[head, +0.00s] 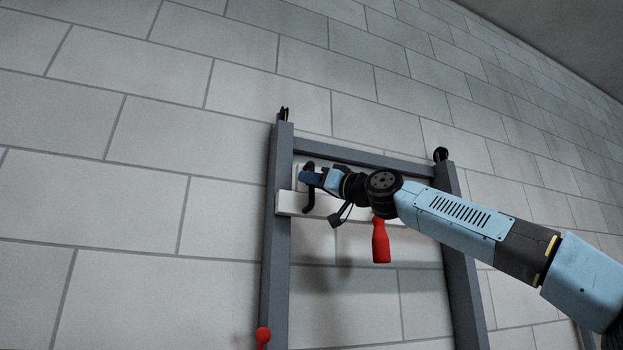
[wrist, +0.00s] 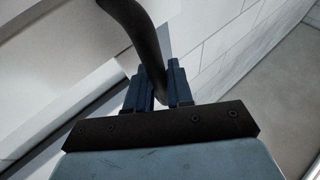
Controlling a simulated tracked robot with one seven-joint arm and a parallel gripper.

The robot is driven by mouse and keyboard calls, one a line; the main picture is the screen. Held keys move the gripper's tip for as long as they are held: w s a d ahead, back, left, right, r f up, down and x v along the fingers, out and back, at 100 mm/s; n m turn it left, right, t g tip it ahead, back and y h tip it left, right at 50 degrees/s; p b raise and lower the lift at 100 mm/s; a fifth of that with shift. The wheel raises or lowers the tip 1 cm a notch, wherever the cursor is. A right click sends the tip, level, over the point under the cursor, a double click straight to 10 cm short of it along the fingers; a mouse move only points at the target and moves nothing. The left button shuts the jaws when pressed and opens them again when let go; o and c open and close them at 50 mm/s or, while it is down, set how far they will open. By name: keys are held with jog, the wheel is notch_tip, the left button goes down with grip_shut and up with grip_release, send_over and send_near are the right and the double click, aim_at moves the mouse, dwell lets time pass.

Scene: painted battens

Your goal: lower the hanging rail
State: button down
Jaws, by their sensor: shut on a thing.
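The white rail (head: 288,203) lies across the grey upright frame (head: 277,240) on the wall, in the upper part of the frame. My arm hides much of its right part. A black curved handle (head: 309,204) stands on the rail's left part. My gripper (head: 309,178) is at this handle, its blue fingers around it. In the wrist view my gripper (wrist: 160,88) is shut on the dark handle bar (wrist: 143,38), which passes between the two fingers. The rail's right end is not clear behind my arm.
A red grip (head: 380,242) hangs below my arm, inside the frame. A red knob (head: 263,335) is at the lower left upright. Black fittings (head: 440,154) top the uprights. A pale block wall (head: 130,220) is behind; the space left of the frame is clear.

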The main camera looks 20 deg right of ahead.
notch_tip(320, 180, down, 27)
jog(key=shift+f, duration=0.2)
jog(key=c, duration=1.4)
grip_release()
jog(key=v, duration=1.2)
jog(key=shift+d, duration=0.1)
jog(key=s, duration=1.5)
